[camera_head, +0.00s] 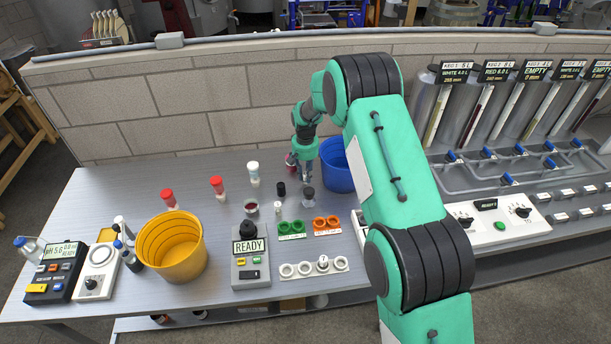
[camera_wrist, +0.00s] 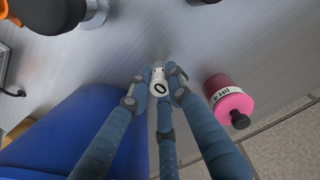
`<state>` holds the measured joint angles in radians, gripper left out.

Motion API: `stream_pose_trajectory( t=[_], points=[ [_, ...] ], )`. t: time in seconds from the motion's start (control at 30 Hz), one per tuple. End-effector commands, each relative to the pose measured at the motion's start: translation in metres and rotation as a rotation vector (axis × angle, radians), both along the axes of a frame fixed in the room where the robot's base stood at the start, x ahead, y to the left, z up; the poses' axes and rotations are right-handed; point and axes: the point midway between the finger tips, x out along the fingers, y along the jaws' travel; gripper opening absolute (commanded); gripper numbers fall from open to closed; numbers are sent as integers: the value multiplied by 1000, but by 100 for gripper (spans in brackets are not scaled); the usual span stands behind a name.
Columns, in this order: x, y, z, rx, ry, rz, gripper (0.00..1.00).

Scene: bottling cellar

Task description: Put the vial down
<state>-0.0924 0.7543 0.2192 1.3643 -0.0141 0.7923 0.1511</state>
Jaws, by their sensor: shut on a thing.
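My gripper (camera_head: 305,177) is at the back of the bench, just left of the blue bucket. In the wrist view its fingers (camera_wrist: 158,80) are closed around a small vial with a white cap (camera_wrist: 159,88) marked with a dark "0". The vial's body is hidden between the fingers, and I cannot tell whether its bottom touches the bench. In the head view I cannot make the vial out. A white rack (camera_head: 300,270) with round wells stands at the bench's front, with a capped item marked 7 in one well. Green (camera_head: 291,228) and orange (camera_head: 327,224) holders sit behind it.
The blue bucket (camera_head: 337,170) and a pink bottle (camera_wrist: 230,98) flank my gripper. A dark-lidded jar (camera_head: 308,196), a black-capped item (camera_head: 281,188) and a small white-capped vial (camera_head: 278,208) stand in front. A yellow bucket (camera_head: 172,250) is left. The wall (camera_head: 180,120) runs behind.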

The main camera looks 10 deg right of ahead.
Motion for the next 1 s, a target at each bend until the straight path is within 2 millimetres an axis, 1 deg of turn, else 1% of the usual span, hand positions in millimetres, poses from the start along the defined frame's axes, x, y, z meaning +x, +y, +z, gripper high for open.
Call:
stream_pose_trajectory(
  t=[0.2, 0.37, 0.4, 0.5, 0.83, 1.0],
  points=[
    [0, 0, 1, 0, -1, 0, 0],
    [1, 0, -2, 0, -1, 0, 0],
    [1, 0, -2, 0, -1, 0, 21],
    [1, 0, -2, 0, -1, 0, 38],
    [1, 0, -1, 0, -1, 0, 38],
    [1, 0, 7, 0, -2, 0, 38]
  ],
)
